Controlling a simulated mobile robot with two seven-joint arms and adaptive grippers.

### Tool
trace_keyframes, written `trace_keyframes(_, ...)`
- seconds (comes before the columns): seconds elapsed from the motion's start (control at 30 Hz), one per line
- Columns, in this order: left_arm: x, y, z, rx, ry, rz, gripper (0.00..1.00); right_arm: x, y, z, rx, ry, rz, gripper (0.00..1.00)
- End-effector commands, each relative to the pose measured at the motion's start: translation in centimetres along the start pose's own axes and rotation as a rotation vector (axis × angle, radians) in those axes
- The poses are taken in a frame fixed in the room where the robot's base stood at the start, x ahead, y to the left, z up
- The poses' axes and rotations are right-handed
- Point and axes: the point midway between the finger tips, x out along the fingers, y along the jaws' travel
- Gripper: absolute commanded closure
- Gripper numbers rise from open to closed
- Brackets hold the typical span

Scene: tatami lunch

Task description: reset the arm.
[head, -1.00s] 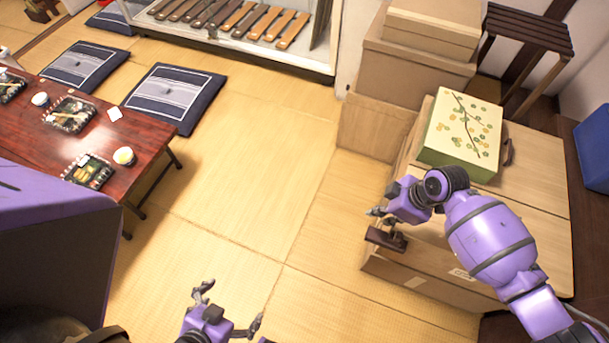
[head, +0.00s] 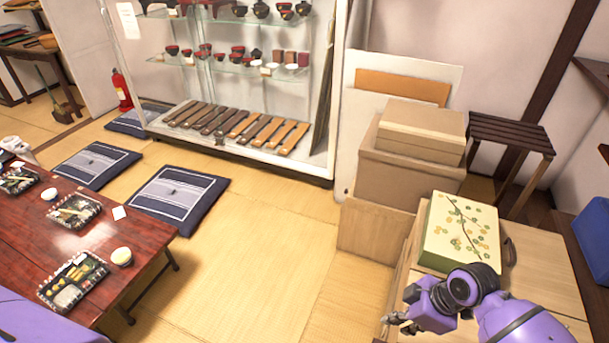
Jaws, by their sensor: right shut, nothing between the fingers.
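My right gripper (head: 391,325) is at the lower right in the head view, in front of the patterned box and by the left edge of the wooden chest (head: 540,255). Its fingers are shut and hold nothing. My purple right arm comes in from the bottom right edge. My left gripper is out of view.
A green patterned box (head: 461,232) sits on the chest just behind my right gripper. Cardboard boxes (head: 408,170) and a dark slatted stool (head: 510,132) stand behind. A low table (head: 120,228) with lunch trays is at left. The tatami floor (head: 265,250) between is clear.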

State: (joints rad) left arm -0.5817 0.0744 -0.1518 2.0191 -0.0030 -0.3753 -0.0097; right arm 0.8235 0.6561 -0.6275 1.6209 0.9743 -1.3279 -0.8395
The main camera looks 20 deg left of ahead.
Motion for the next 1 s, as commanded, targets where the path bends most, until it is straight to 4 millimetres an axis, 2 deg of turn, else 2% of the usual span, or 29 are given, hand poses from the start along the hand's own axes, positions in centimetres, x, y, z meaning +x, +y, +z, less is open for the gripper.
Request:
trace_keyframes(0.17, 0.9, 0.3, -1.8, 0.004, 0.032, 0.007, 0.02, 0.0, 0.9, -0.4, 0.061, 0.018, 0.037, 1.0)
trace_keyframes(0.27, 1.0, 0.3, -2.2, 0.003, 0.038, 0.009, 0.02, -0.8, 3.6, -1.4, 0.125, 0.051, 0.151, 1.0)
trace_keyframes(0.37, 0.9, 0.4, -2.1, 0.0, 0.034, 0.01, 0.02, -2.0, 6.2, -3.5, 0.199, 0.131, 0.286, 1.0)
trace_keyframes(0.5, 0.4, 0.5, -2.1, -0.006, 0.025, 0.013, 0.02, -2.7, 6.4, -4.9, 0.346, 0.263, 0.43, 1.0)
trace_keyframes(0.67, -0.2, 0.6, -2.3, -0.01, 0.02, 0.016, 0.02, -3.2, 4.7, -4.8, 0.501, 0.386, 0.534, 1.0)
trace_keyframes(0.77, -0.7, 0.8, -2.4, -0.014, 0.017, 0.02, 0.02, -3.6, 2.6, -3.9, 0.615, 0.457, 0.597, 1.0)
trace_keyframes(0.87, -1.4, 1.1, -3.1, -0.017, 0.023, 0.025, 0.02, -4.3, -0.4, -2.2, 0.741, 0.515, 0.662, 1.0)
trace_keyframes(1.0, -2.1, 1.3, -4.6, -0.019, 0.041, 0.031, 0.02, -5.4, -5.4, 1.3, 0.904, 0.552, 0.749, 1.0)
